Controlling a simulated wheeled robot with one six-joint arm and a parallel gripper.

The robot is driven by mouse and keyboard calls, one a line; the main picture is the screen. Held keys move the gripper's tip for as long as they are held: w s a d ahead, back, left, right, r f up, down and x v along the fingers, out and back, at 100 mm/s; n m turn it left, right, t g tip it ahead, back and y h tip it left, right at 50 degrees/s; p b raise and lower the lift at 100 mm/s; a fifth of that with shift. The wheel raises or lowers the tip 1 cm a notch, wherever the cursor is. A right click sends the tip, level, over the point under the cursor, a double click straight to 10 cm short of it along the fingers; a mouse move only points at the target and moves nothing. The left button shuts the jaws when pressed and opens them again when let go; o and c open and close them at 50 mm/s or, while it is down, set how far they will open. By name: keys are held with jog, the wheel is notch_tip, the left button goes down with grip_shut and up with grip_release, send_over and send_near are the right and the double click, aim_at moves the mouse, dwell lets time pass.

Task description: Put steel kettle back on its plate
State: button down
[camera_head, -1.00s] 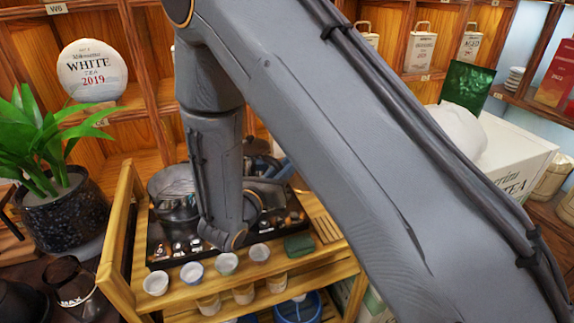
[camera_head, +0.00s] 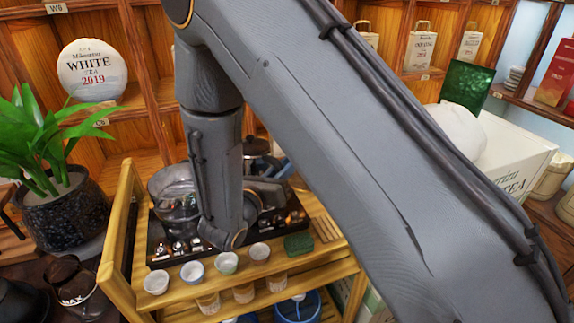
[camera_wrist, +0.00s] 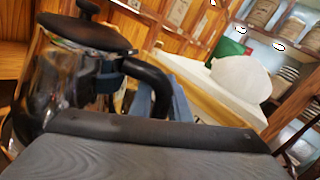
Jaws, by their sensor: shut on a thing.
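The steel kettle (camera_wrist: 78,72) fills the left of the wrist view. It has a shiny body, a dark lid with a knob and a black curved handle. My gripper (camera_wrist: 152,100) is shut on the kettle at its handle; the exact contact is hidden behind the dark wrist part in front. In the head view the kettle's lid (camera_head: 257,148) shows just right of my forearm, which covers much of its body. The kettle's plate cannot be made out, and I cannot tell whether the kettle's base touches anything.
A wooden tea cart (camera_head: 330,262) carries a dark tray (camera_head: 160,250), a clear bowl (camera_head: 170,208) and a row of small cups (camera_head: 192,272). A green cloth (camera_head: 299,244) lies at the right. A potted plant (camera_head: 60,215) stands left; a white box (camera_head: 520,165) stands right.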

jog(key=shift+f+b, duration=0.4)
jog(key=shift+f, duration=0.2)
dwell(0.6)
jog(key=c, duration=1.9)
grip_release()
jog(key=shift+c, duration=0.2)
jog(key=shift+f, duration=0.1)
jog(key=shift+p+v, duration=1.2)
jog(key=shift+v, duration=4.35)
